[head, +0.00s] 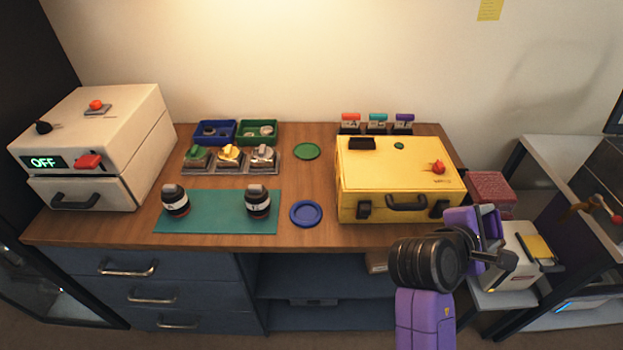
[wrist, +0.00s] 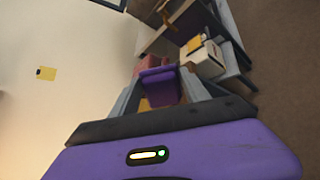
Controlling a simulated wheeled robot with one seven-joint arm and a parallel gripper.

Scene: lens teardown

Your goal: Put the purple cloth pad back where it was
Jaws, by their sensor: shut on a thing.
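My gripper (head: 487,228) is beyond the right front corner of the yellow case, above the gap between the wooden bench and the stand on the right. In the wrist view its two grey fingers (wrist: 161,80) are shut on a purple piece, which I take to be the cloth pad (wrist: 160,90). The pad is held in the air. In the head view my own purple wrist parts make the pad hard to tell apart. The place where it lay before cannot be told from these frames.
The yellow case (head: 370,178) stands at the bench's right end. A pink-red box (head: 490,185) and a white box (head: 512,262) with a yellow pad (head: 537,247) are close to my gripper. A green mat (head: 215,215) with two dark jars and a blue dish (head: 306,213) lie left.

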